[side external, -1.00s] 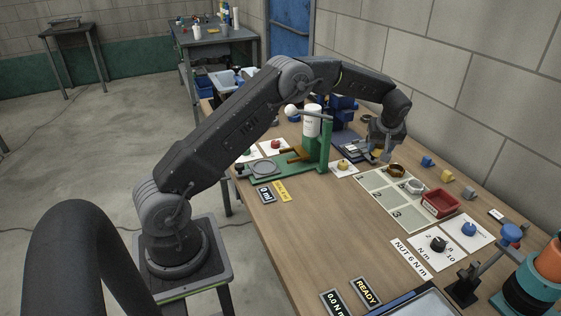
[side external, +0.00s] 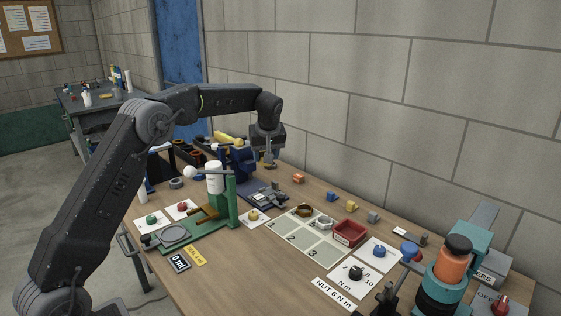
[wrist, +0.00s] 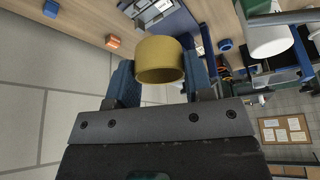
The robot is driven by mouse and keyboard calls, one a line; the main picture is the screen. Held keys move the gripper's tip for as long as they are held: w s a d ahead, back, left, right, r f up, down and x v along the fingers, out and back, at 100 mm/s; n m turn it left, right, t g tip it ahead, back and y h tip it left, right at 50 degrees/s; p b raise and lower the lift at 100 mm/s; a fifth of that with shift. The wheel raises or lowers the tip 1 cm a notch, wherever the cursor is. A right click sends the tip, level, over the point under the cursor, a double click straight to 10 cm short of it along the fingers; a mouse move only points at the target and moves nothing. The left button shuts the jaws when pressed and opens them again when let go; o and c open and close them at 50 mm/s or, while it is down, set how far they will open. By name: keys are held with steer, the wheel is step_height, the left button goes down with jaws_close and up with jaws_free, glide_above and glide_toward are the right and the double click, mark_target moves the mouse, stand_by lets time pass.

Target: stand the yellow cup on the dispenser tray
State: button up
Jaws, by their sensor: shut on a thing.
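The yellow cup (wrist: 160,60) is held between my gripper's two fingers in the wrist view, its round rim facing the camera. My gripper (side external: 268,160) is shut on it, up above the back of the bench by the blue vise. In the side view the cup is small and mostly hidden by the fingers. The dispenser is a green stand (side external: 231,202) with a white bottle (side external: 214,177). The bottle also shows in the wrist view (wrist: 271,38).
A blue vise (side external: 238,162) and a grey fixture (side external: 265,193) stand between my gripper and the dispenser. A numbered mat (side external: 296,241) with a brass ring (side external: 304,210) and a red bin (side external: 350,233) lie to the right. Small coloured blocks sit near the wall.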

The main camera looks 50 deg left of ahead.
steer(key=s+a, duration=1)
steer(key=s, duration=0.2)
steer(key=n, duration=0.1)
glide_above(173, 231)
steer(key=s+d, duration=0.1)
steer(key=d, duration=0.1)
steer(key=f, duration=0.1)
steer(key=shift+w+a+f, duration=0.1)
steer(key=shift+a+f, duration=0.05)
steer(key=shift+f, duration=4.05)
steer(key=shift+w+a+f, duration=0.1)
steer(key=shift+f, duration=4.05)
steer(key=shift+f, duration=1.15)
steer(key=o, duration=1)
steer(key=shift+c, duration=0.2)
